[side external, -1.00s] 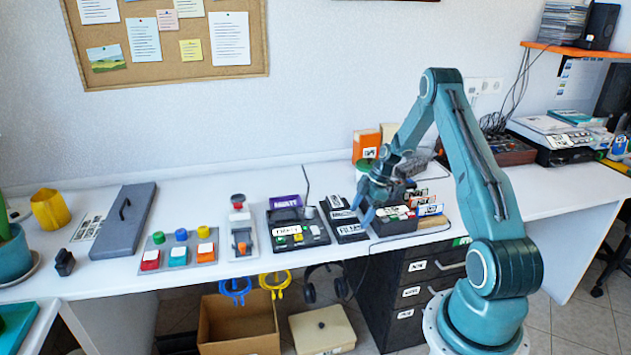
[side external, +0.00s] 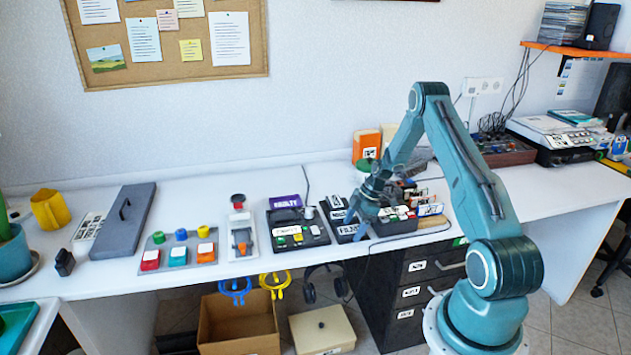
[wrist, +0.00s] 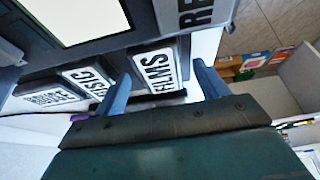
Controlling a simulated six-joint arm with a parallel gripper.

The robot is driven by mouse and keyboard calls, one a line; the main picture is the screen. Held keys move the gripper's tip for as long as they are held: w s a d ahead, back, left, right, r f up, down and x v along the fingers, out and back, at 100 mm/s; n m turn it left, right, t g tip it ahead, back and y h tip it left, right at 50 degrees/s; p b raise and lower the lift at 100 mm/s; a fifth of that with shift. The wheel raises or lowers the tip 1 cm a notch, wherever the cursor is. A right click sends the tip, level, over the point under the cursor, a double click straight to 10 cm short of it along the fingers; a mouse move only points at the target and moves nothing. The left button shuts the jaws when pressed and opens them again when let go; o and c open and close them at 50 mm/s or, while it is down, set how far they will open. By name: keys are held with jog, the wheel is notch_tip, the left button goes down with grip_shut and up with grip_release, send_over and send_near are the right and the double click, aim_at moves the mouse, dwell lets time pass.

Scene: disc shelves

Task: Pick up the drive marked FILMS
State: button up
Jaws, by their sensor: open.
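The drive marked FILMS (wrist: 157,72) shows its white label with black letters between my two fingers in the wrist view. In the side view its label (side external: 350,229) is at the front of a short row of dark drives. My gripper (side external: 355,217) is over this front end, and it also shows in the wrist view (wrist: 162,72). Its blue fingers are open, one on each side of the FILMS label, with nothing held. Whether they touch the drive is unclear. The drive marked MUSIC (wrist: 88,80) and another labelled drive (wrist: 46,98) stand in the same row.
A black device with coloured buttons (side external: 298,237) and a purple FAULTY sign (side external: 287,201) is left of the drives. Another button device (side external: 393,222) is close on the right. A cable runs nearby.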

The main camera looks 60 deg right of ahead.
aim_at(354, 229)
jog(key=shift+c, duration=0.2)
jog(key=c, duration=1.1)
jog(key=shift+r, duration=0.1)
notch_tip(354, 229, up, 20)
jog(key=shift+f, duration=0.1)
dwell(0.4)
